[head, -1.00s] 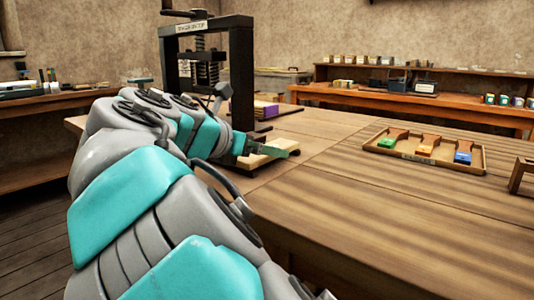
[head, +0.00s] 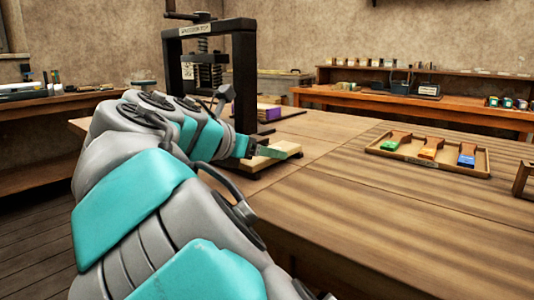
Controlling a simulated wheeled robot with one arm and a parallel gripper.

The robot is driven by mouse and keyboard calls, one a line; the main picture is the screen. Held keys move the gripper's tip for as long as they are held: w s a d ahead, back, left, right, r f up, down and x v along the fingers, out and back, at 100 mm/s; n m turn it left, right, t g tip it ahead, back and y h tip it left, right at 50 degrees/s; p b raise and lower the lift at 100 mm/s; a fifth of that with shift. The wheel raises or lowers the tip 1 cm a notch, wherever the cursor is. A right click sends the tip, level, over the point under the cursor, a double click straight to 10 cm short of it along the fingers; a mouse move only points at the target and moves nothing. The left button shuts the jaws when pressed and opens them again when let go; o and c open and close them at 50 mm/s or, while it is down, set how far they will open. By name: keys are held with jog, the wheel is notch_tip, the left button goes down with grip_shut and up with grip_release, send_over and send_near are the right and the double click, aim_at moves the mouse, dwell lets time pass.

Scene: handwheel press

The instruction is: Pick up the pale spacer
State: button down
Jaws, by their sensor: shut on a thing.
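The gripper is shut on the spacer; the exact contact is small and partly hidden by my wrist. Whether the slab is clear of what is below it cannot be told. My arm covers the area left of it.
A black handwheel press (head: 243,75) stands just behind my gripper. A purple block (head: 269,113) lies beyond its post. A wooden tray (head: 385,153) with green, orange and blue brushes sits to the right. The middle of the table (head: 360,215) is clear.

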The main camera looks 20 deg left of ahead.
notch_tip(320, 180, up, 10)
jog(key=p, duration=0.2)
dwell(0.4)
jog(key=shift+d, duration=0.1)
